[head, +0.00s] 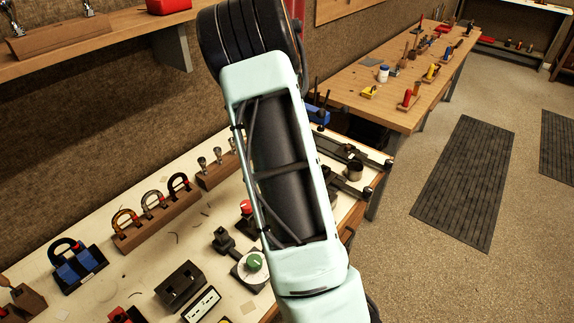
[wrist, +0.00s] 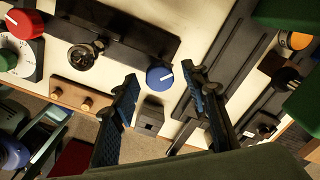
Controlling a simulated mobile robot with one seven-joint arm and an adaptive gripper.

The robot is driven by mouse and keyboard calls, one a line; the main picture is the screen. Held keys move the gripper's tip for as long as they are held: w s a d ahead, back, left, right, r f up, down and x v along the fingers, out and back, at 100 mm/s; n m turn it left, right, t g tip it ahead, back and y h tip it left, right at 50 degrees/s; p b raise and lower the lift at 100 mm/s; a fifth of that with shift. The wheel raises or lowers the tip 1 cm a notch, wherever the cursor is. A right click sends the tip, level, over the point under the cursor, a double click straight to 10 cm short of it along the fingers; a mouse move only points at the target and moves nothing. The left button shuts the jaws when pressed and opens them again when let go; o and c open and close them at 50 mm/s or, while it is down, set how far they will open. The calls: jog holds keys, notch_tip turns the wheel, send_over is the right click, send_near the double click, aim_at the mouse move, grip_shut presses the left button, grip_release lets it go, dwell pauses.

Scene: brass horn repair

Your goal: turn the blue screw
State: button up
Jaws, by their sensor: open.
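The blue screw (wrist: 159,77) shows in the wrist view as a round blue knob-like head with a white line on its face. It sits on the pale bench top beside a long dark block. My gripper (wrist: 161,76) is open, with one dark, blue-ridged finger on each side of the screw in the picture. Free space shows between the screw and both fingers; I cannot tell how far the fingertips are above it. In the head view my arm covers the gripper, and I cannot make out the blue screw.
A red knob (wrist: 22,22), a dial with a green centre (wrist: 8,58) and a black knob (wrist: 82,62) lie left of the screw. A small dark block (wrist: 150,115) stands just below it. Dark rails (wrist: 240,60) lie to the right.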

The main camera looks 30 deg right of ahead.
notch_tip(320, 180, up, 12)
dwell(0.5)
dwell(0.4)
